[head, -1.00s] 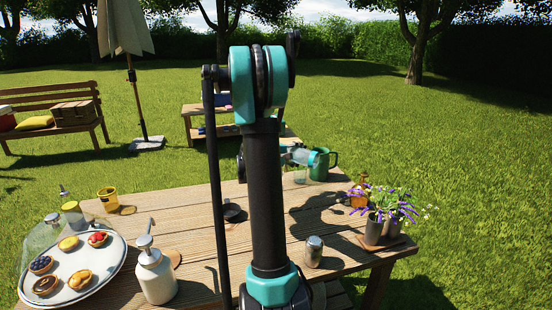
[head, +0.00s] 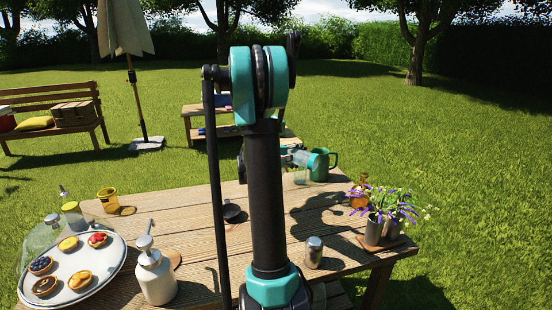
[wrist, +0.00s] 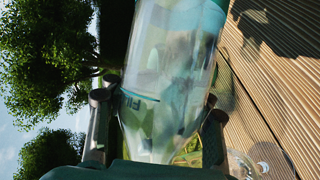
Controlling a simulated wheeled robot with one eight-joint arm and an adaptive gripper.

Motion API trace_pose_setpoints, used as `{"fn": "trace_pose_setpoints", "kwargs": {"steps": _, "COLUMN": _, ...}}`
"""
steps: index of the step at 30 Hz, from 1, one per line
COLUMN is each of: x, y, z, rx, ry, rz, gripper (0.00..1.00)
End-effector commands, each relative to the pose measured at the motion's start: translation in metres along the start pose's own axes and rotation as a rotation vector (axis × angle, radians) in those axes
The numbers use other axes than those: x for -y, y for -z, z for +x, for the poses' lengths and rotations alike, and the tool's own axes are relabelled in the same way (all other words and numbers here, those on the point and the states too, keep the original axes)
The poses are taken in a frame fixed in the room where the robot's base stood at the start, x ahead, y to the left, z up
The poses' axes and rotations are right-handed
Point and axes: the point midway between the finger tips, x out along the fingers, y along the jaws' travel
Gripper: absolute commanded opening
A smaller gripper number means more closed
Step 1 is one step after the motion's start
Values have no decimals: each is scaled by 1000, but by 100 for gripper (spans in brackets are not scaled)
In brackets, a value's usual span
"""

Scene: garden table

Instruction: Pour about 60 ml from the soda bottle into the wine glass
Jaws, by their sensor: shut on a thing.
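My gripper (wrist: 157,108) is shut around a clear soda bottle (wrist: 172,60) with teal at its upper end in the wrist view and lettering on its side. In the head view the bottle (head: 301,158) lies close to horizontal above the far part of the table, partly hidden by my arm. A clear glass object, likely the wine glass (head: 300,177), shows faintly beneath it. Clear glass also shows at the lower right of the wrist view (wrist: 243,164). I cannot tell whether liquid is flowing or how much the glass holds.
A white pump bottle (head: 157,277), pastry tray (head: 107,277) and yellow cup (head: 108,200) are on the left.

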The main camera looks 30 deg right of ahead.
Motion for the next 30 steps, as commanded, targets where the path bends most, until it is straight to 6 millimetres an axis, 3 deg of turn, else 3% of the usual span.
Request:
{"fn": "trace_pose_setpoints", "kwargs": {"steps": 3, "x": 21, "y": -11, "z": 10, "rx": -62, "ry": 106, "rz": 229, "gripper": 0}}
{"fn": "trace_pose_setpoints", "kwargs": {"steps": 6, "x": 31, "y": -3, "z": 10, "rx": -99, "ry": 158, "rz": 339, "gripper": 0}}
{"fn": "trace_pose_setpoints", "kwargs": {"steps": 16, "x": 29, "y": 3, "z": 6, "rx": -138, "ry": 220, "rz": 470, "gripper": 0}}
{"fn": "trace_pose_setpoints", "kwargs": {"steps": 30, "x": 29, "y": 4, "z": 6, "rx": -139, "ry": 221, "rz": 472, "gripper": 0}}
